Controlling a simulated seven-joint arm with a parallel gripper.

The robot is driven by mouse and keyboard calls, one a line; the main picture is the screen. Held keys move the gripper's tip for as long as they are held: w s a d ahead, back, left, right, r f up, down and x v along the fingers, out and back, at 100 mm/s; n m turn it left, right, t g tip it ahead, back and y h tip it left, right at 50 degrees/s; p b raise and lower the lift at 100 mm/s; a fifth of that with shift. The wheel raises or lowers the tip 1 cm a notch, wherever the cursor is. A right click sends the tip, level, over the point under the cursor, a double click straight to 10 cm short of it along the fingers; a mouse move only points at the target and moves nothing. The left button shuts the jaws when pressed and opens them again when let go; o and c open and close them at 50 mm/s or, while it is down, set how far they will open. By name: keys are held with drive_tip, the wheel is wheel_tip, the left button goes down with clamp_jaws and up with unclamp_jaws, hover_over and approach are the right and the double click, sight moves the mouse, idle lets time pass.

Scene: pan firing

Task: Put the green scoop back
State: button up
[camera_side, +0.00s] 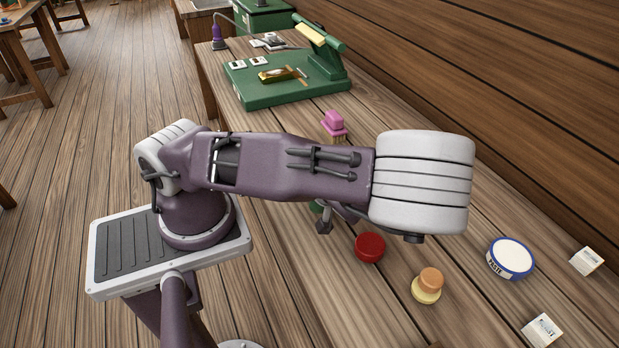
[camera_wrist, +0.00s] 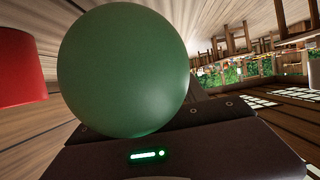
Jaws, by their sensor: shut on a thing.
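The green scoop (camera_wrist: 125,70) fills much of the wrist view as a large rounded green shape close to the camera, in front of my dark gripper body. In the side view only a small green patch (camera_side: 316,207) of it shows under my arm. My gripper (camera_side: 324,225) is shut on the green scoop, low over the table just left of a red round object (camera_side: 370,247). My arm hides most of the gripper and scoop in the side view, so I cannot tell whether the scoop touches the table. The fingertips are hidden in the wrist view.
A red object (camera_wrist: 22,68) is close at left in the wrist view. Nearby stand an orange-and-yellow stamp-like piece (camera_side: 427,286), a paste tin (camera_side: 510,258), white blocks (camera_side: 586,261) and a pink brush (camera_side: 334,124). A green machine (camera_side: 290,95) is farther back; a wooden wall borders the table's right.

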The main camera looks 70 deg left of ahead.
drive_tip(key=shift+w+a+r+n+g, duration=0.15)
drive_tip(key=shift+w+a+n, duration=0.1)
drive_tip(key=shift+a, duration=0.25)
drive_tip(key=shift+w+a+r+n+g, duration=0.15)
drive_tip(key=shift+w+a, duration=0.05)
drive_tip(key=shift+a, duration=0.3)
drive_tip(key=w+a+r, duration=0.2)
drive_tip(key=w+r, duration=0.1)
drive_tip(key=w, duration=0.1)
drive_tip(key=shift+m, duration=0.3)
drive_tip(key=f, duration=1)
drive_tip(key=shift+s+d, duration=0.2)
drive_tip(key=shift+s, duration=0.05)
drive_tip(key=o, duration=1.4)
drive_tip(key=shift+c, duration=0.2)
